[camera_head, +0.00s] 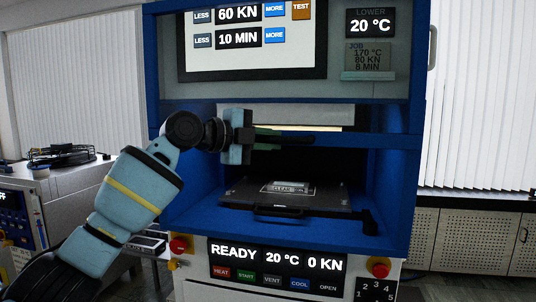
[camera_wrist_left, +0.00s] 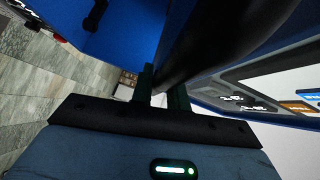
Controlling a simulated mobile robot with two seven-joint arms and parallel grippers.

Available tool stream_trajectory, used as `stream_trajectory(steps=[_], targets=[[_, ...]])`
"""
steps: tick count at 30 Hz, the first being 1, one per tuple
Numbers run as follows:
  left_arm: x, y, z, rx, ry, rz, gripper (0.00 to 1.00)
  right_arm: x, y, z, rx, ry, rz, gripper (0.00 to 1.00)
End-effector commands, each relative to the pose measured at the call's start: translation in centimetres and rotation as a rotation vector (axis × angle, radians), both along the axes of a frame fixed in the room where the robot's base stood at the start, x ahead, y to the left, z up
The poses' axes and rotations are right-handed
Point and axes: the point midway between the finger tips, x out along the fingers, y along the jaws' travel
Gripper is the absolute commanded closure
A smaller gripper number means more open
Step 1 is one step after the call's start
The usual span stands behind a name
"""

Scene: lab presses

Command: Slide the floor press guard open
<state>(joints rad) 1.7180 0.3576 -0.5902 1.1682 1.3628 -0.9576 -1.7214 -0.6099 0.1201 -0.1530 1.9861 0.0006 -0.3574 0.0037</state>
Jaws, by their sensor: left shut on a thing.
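The floor press has a blue frame (camera_head: 418,90) and fills the middle of the head view. A black bar handle (camera_head: 298,138) crosses the front of its opening, just below the upper panel; I take it as the guard's handle. My left gripper (camera_head: 268,137) is shut on this bar, coming from the left. In the left wrist view the dark bar (camera_wrist_left: 225,40) runs away from the two green fingers (camera_wrist_left: 162,95). The grip hides part of the bar. The guard's own panel is hard to make out. The right gripper is not in view.
Inside the opening, below the bar, lies a dark plate (camera_head: 330,197) with a label and front handle. The front control panel (camera_head: 275,265) reads READY, 20 °C, 0 KN, with red buttons either side. A grey bench (camera_head: 75,185) with equipment stands left; perforated cabinets (camera_head: 470,240) stand right.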

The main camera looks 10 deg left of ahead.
Motion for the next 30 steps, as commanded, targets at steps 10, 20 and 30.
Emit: stream_trajectory(steps=[10,20,30], targets=[[0.00,0.01,0.73,-0.002,-0.002,0.000,1.00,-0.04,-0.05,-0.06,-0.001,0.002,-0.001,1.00],[0.05,0.02,0.55,0.000,0.001,0.001,0.62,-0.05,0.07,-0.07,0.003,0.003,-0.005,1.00],[-0.11,0.30,0.41,0.001,0.004,0.001,0.62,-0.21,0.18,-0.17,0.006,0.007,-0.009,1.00]])
